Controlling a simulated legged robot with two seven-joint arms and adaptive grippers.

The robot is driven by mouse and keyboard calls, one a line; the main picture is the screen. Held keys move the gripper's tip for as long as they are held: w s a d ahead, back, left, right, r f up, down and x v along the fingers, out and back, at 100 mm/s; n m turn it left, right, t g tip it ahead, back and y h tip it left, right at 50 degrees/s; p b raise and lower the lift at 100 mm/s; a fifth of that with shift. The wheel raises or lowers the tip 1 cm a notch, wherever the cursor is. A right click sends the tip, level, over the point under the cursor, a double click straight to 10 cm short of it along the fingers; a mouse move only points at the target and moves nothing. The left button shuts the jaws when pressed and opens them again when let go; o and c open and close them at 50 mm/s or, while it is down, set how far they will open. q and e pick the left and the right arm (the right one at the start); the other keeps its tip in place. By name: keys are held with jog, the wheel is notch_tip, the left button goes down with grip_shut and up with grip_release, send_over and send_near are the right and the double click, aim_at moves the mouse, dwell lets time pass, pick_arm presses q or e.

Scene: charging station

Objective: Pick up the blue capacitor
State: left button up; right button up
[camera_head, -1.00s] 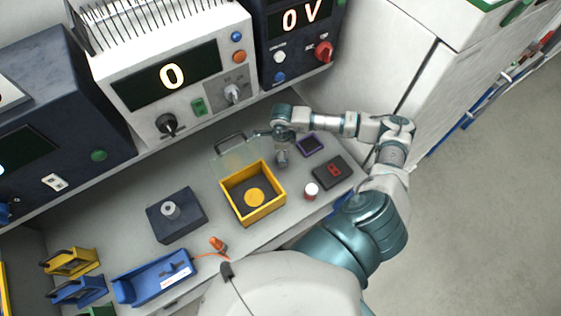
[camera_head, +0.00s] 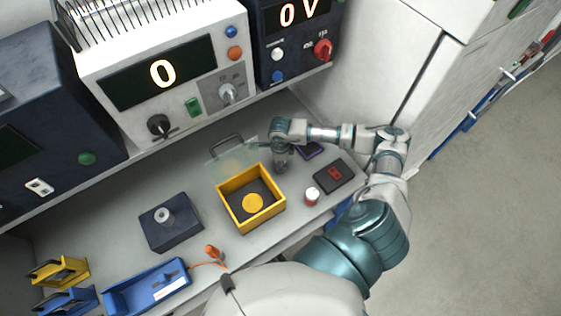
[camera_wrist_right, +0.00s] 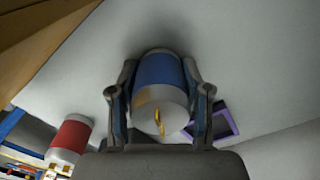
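The blue capacitor (camera_wrist_right: 160,73) shows in the right wrist view as a cylinder with a blue band, a pale end and a gold terminal facing the camera. My right gripper (camera_wrist_right: 160,88) has one finger on each side of it, drawn in close against its sides. In the head view my right gripper (camera_head: 281,168) is low over the table behind the yellow box, and it hides the capacitor there. My left gripper is not in view.
The yellow box (camera_head: 223,205) with its clear raised lid stands just left of my right gripper. Power units stand behind.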

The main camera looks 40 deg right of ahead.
jog(key=c, duration=0.5)
